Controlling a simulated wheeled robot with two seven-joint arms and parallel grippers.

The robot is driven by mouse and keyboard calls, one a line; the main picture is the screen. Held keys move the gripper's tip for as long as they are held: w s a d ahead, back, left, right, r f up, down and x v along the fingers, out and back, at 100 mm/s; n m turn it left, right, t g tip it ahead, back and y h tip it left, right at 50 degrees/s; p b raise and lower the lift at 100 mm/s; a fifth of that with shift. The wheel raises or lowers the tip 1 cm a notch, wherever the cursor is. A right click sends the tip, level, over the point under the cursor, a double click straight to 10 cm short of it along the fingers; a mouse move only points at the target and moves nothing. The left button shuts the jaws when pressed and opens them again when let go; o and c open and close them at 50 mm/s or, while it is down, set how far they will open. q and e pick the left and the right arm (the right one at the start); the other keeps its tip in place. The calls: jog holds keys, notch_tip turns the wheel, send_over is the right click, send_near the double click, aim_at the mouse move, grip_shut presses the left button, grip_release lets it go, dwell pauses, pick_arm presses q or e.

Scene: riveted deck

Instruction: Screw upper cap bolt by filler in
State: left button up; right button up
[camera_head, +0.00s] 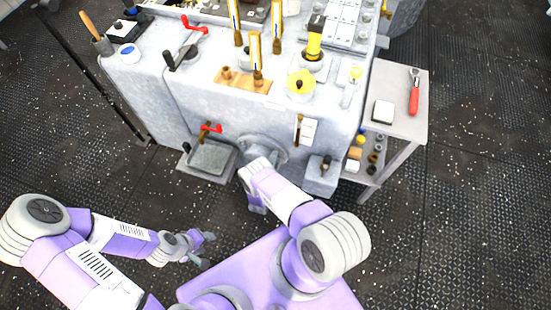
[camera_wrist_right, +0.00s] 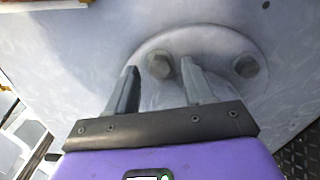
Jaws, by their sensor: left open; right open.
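A round grey cap (camera_head: 272,146) sits on the front wall of the grey machine housing. In the right wrist view the cap (camera_wrist_right: 215,38) carries two visible hex bolts: one bolt (camera_wrist_right: 159,65) between my fingers and another bolt (camera_wrist_right: 245,66) to the right. My right gripper (camera_wrist_right: 158,70) is open, its two fingers on either side of the first bolt; I cannot tell whether they touch it. In the head view the right gripper (camera_head: 258,165) hides part of the cap. My left gripper (camera_head: 207,251) is open and empty above the floor, away from the machine.
A grey drip tray (camera_head: 210,158) under a red-handled tap (camera_head: 211,127) juts out left of the cap. A grey box (camera_head: 321,176) juts out at right. A side table (camera_head: 399,78) holds a red-handled wrench (camera_head: 414,92).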

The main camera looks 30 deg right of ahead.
jog(key=v, duration=0.6)
jog(key=shift+s+a, duration=0.25)
jog(key=shift+a, duration=0.1)
